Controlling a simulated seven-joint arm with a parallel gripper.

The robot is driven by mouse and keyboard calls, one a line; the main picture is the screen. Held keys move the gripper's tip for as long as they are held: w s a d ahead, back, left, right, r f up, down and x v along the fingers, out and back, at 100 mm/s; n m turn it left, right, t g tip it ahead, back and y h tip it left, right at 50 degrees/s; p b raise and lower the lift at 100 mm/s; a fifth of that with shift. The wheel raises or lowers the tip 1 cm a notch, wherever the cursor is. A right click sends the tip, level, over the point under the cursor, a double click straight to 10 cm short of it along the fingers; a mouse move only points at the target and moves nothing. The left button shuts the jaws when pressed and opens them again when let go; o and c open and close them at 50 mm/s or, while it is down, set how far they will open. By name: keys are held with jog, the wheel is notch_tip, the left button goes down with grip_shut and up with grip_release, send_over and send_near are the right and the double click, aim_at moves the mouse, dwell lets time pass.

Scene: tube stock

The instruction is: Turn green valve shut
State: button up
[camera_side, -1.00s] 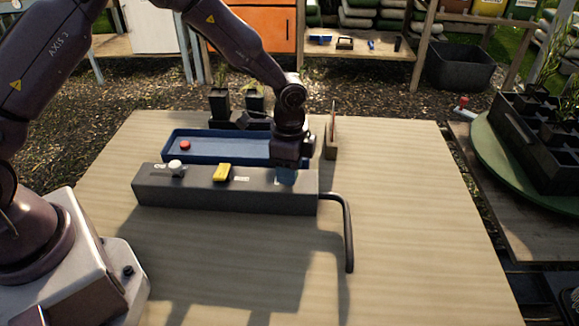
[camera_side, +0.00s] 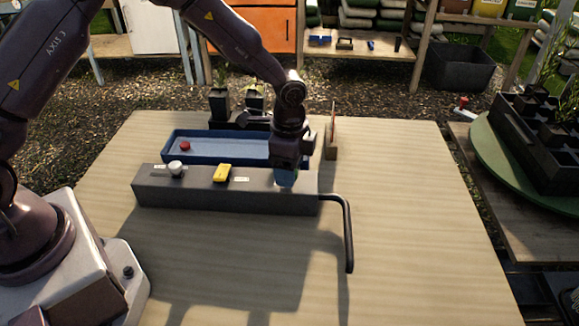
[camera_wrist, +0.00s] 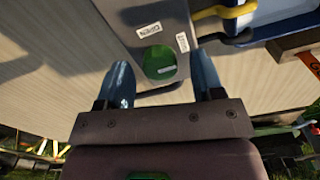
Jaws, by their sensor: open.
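The green valve (camera_wrist: 160,63) is a round knob with a pale mark on its face, on the top of the grey block (camera_wrist: 112,8) near its end. In the side view the grey block (camera_side: 240,200) lies across the table, and my gripper hides the green valve. My gripper (camera_wrist: 163,84) is open, its two blue fingers apart, pointing at the valve. In the wrist view the valve lies between the lines of the fingers, and no contact shows. In the side view my gripper (camera_side: 285,180) is low over the block's right end. A yellow handle (camera_side: 222,173) and a white knob (camera_side: 176,168) sit farther left.
A blue tray (camera_side: 225,150) with a red object (camera_side: 185,146) stands behind the block. A bent dark pipe (camera_side: 348,235) leaves the block's right end. A small holder (camera_side: 331,145) stands behind right. The table's front and right are clear.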

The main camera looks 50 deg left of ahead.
notch_tip(320, 180, up, 12)
jog(key=shift+r, duration=0.2)
dwell(0.4)
jog(key=s+a+r+n+t, duration=0.2)
jog(key=s+r+n, duration=0.3)
jog(key=s, duration=0.7)
jog(key=s+a+r+n+t, duration=0.3)
jog(key=s+r+n, duration=0.3)
jog(key=s, duration=0.6)
jog(key=shift+a+r+t, duration=0.3)
jog(key=shift+a+r, duration=0.1)
jog(key=shift+r, duration=1)
jog(key=shift+s, duration=0.1)
